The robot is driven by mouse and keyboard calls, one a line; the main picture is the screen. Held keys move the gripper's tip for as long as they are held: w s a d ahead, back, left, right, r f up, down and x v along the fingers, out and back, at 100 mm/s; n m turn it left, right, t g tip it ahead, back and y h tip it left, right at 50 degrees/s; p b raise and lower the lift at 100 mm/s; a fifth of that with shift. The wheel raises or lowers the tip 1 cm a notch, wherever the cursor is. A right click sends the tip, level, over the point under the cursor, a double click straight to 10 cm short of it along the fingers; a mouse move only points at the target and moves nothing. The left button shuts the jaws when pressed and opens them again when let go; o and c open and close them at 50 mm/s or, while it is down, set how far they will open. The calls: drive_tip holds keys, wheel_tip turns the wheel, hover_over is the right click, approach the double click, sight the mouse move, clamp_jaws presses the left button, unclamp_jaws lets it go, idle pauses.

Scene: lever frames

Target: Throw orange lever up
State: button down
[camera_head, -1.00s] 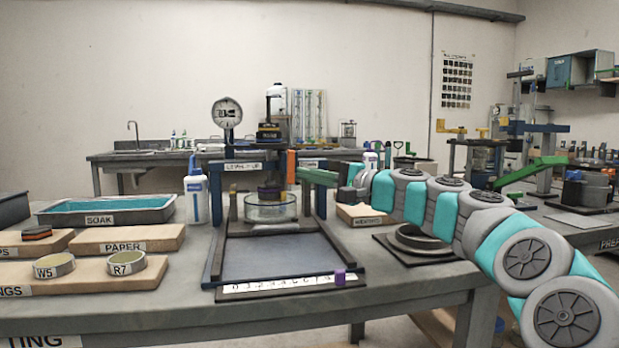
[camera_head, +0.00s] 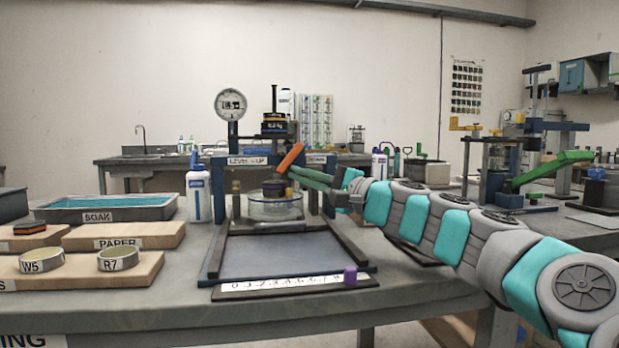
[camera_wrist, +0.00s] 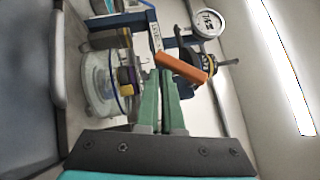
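The orange lever (camera_head: 290,158) is on the right side of the press frame. It is tilted, its upper end leaning to the right in the head view. In the wrist view the orange lever (camera_wrist: 182,68) lies across the ends of my fingers. My gripper (camera_head: 294,173) reaches in from the right, its green fingers at the lever's lower part. In the wrist view my gripper (camera_wrist: 158,74) has its fingertips close together, with nothing visible held between them. Whether they touch the lever is unclear.
A glass dish (camera_head: 275,207) stands in the press under a dark weight stack (camera_head: 275,125). A dial gauge (camera_head: 230,104) rises at the left, and a white bottle (camera_head: 199,190) stands beside the frame.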

drive_tip(key=a, duration=0.1)
drive_tip(key=a+m+b, duration=0.1)
drive_tip(key=s, duration=0.1)
drive_tip(key=shift+a+r+t+y, duration=0.25)
drive_tip(key=shift+a+t+y, duration=0.15)
drive_tip(key=shift+w, duration=0.1)
drive_tip(key=shift+s+a+r+b, duration=0.2)
drive_tip(key=shift+a+r+b, duration=0.1)
drive_tip(key=shift+a+r, duration=0.3)
drive_tip(key=shift+a, duration=0.1)
idle(0.3)
idle(0.4)
approach(281, 170)
drive_tip(key=a+r, duration=0.1)
drive_tip(key=a, duration=0.1)
drive_tip(key=shift+d, duration=0.1)
